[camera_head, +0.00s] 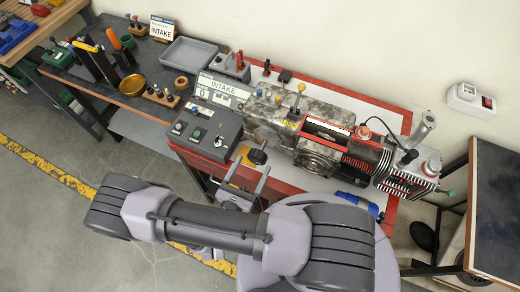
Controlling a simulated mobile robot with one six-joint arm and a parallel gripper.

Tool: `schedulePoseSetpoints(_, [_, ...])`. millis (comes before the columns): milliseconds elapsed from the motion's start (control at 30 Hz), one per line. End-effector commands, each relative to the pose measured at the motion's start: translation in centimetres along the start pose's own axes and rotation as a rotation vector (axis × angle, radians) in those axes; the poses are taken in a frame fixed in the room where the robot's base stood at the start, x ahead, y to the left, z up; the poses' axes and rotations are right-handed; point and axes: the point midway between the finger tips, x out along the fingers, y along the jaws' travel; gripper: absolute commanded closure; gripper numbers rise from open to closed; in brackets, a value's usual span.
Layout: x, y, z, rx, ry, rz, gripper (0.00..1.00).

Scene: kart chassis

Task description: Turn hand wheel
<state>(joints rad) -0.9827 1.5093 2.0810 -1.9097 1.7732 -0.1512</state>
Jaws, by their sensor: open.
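My gripper (249,174) is open, its two pale fingers pointing at the front edge of the red-edged workbench (398,208). A dark knob-like part (257,157) sits just beyond the fingertips, beside a yellow-orange piece (243,155). I cannot tell whether this part is the hand wheel or whether the fingers touch it. No other hand wheel shows clearly. The grey metal machine (268,118) stands behind it, with a round flange (318,158) on its front. My arm covers the space in front of the bench.
A dark control box (207,130) and an INTAKE sign (222,90) stand left of the machine. A finned engine part (405,178) and a blue cylinder (357,203) lie right. Tools and a brass bowl (132,85) fill the left bench. Floor at left is clear.

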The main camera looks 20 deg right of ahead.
Motion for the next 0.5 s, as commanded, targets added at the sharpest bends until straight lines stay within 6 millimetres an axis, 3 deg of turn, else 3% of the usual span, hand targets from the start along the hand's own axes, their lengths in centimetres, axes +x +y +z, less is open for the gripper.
schedulePoseSetpoints(100, [2.8, -0.2, 0.0, -0.001, 0.0, -0.008, 0.24])
schedulePoseSetpoints(233, [5.1, -0.1, 0.0, 0.0, 0.001, -0.006, 0.24])
schedulePoseSetpoints(500, [6.8, -0.1, 0.0, 0.0, 0.001, -0.001, 0.24])
